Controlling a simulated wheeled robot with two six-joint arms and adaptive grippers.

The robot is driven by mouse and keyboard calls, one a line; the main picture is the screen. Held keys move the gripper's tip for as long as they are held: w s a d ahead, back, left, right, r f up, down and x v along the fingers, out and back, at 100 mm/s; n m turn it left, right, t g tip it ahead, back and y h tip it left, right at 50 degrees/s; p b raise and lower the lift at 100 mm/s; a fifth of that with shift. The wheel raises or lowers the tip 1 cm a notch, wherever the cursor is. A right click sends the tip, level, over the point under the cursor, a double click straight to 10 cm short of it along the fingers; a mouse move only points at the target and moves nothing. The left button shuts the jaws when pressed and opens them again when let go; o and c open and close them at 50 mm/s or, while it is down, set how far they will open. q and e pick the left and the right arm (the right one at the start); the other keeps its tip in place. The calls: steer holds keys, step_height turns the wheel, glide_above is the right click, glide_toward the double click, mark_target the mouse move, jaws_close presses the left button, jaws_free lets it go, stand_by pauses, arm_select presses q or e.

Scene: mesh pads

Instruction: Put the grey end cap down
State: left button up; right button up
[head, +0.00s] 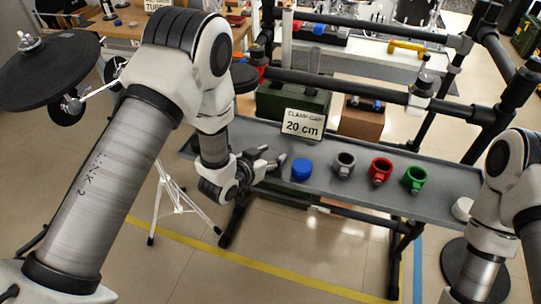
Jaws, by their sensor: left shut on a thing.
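My left gripper (273,158) is over the left part of a long grey tray shelf (322,189), just left of a blue round cap (301,169). It is shut on the grey end cap, which is small and mostly hidden by the fingers; its outline is hard to make out against the grey shelf. I cannot tell whether the cap touches the shelf. My right arm comes in at the right edge; its gripper is not in view.
A sign (303,124) reading "20 cm" stands behind. Black pipe rails (390,88) run above the shelf's back. A drum pad (45,72) is at left.

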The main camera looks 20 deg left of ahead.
arm_select(q)
steer(key=o, duration=1)
steer(key=shift+f, duration=0.1)
steer(key=shift+o, duration=0.2)
steer(key=shift+r, duration=0.25)
steer(key=v, duration=1.2)
steer(key=s+a+f+n+g+y, duration=0.2)
steer(key=s+f+g, duration=0.4)
steer(key=s+f, duration=0.5)
steer(key=s+a+f+n+g+y, duration=0.1)
steer(key=s+f+g, duration=0.5)
steer(key=s+f, duration=0.6)
steer(key=shift+s+a+n+g+y, duration=0.35)
steer(key=shift+s+a+y, duration=0.3)
steer(key=shift+a, duration=0.35)
